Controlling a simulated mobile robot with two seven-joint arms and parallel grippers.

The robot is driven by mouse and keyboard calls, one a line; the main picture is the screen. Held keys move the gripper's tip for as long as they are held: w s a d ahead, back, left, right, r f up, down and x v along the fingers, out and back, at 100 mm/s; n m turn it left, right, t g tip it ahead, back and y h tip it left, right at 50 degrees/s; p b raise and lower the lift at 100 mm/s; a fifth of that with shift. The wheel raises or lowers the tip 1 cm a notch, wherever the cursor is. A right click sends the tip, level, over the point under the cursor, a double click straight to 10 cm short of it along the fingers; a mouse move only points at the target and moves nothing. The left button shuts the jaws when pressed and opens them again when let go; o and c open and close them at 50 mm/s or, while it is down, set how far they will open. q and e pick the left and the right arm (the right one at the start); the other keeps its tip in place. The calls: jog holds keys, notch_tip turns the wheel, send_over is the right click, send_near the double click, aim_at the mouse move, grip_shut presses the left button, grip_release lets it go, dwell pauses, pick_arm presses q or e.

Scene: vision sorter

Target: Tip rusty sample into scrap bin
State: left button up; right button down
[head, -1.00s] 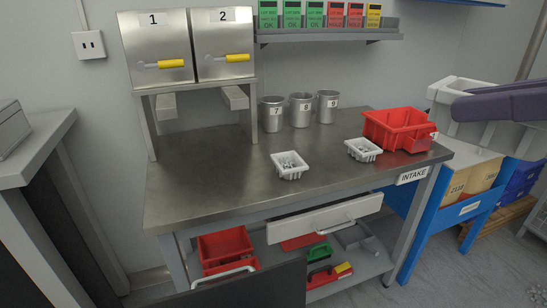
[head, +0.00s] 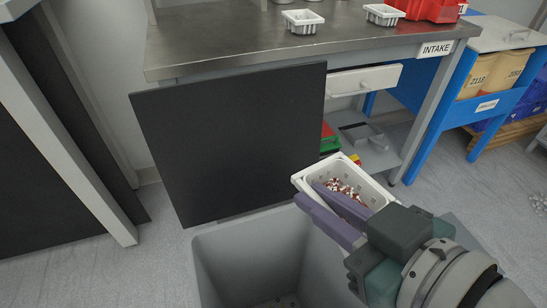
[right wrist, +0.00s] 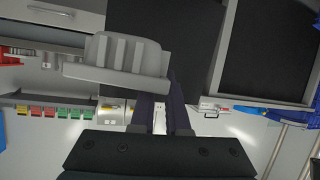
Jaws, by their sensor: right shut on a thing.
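My right gripper (head: 338,207) is shut on the rim of a white ribbed tray (head: 311,179). The tray holds a heap of small reddish-brown and pale pieces, the rusty sample (head: 347,190). The tray is slightly tilted, above the right rear edge of a grey open bin (head: 235,236). A few small bits show on the bin's floor. In the right wrist view the tray (right wrist: 125,55) sits at the fingers (right wrist: 160,115), its outer side showing and its contents hidden. My left gripper is not in view.
A black panel (head: 235,140) stands behind the bin, in front of the bench (head: 230,45). Two small white trays (head: 302,21) and a red bin (head: 432,9) are on the bench. A blue rack (head: 425,120) stands at the right. Floor is clear to the left.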

jog(key=s+a+f+n+g+y+b, duration=0.2)
jog(key=s+a+f+n+y+b, duration=0.1)
jog(key=s+a+f+b, duration=0.8)
jog(key=s+a+f, duration=0.2)
jog(key=a+f, duration=0.2)
jog(key=a, duration=0.1)
jog(key=shift+s+a, duration=0.2)
jog(key=shift+s, duration=0.2)
jog(key=shift+w+d+r, duration=0.1)
jog(key=shift+r, duration=0.05)
jog(key=shift+w+d+r+m+g+y, duration=0.2)
jog(key=shift+w+d+m+g, duration=0.15)
jog(key=shift+w+d, duration=0.1)
jog(key=shift+w+d+r+m+g+y, duration=0.15)
jog(key=shift+w+d+m+g+y, duration=0.1)
jog(key=shift+w+d+m, duration=0.15)
jog(key=shift+w+d+r+m+g+y+b, duration=0.1)
jog(key=shift+w+d+m+g+y+b, duration=0.25)
jog(key=shift+w+d+m+b, duration=0.75)
jog(key=shift+w+d+m+g+y+b, duration=0.3)
jog(key=shift+w+b, duration=0.3)
jog(key=shift+b, duration=1.1)
